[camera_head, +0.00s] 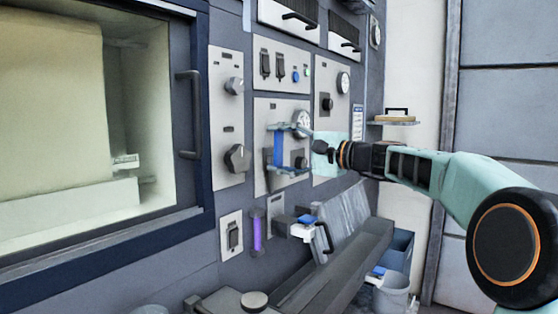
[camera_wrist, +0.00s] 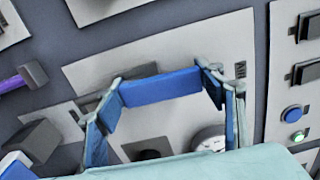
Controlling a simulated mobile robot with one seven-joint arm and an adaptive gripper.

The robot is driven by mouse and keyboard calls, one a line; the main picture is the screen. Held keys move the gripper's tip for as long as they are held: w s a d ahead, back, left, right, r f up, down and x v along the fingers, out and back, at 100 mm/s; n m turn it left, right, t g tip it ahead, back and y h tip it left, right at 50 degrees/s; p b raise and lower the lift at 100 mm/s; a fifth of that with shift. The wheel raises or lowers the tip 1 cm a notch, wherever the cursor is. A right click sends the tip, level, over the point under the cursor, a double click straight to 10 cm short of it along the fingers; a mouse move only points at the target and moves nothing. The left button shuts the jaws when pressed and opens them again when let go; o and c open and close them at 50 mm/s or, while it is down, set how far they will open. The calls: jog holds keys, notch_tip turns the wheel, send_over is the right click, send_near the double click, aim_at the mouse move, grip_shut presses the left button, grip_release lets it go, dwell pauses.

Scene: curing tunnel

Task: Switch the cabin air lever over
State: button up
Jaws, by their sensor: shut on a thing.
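A blue bar (camera_head: 278,149) stands roughly upright in front of the light panel (camera_head: 262,112) in the head view; it appears to be the cabin air lever's handle. In the wrist view the bar (camera_wrist: 160,88) spans the gap between my two fingertips. My gripper (camera_head: 279,151) is shut on it, one finger at each end; the gripper also shows in the wrist view (camera_wrist: 164,86).
A round gauge (camera_head: 303,118) sits right behind my upper finger. A switch panel (camera_head: 282,66) is above, and a panel with dark knobs (camera_head: 227,120) is to the left. A purple tube (camera_head: 257,230) and a grey sloped chute (camera_head: 342,218) are below.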

jog(key=shift+r+n, duration=0.1)
jog(key=shift+n, duration=0.2)
jog(key=o, duration=1.7)
jog(key=v, duration=1.2)
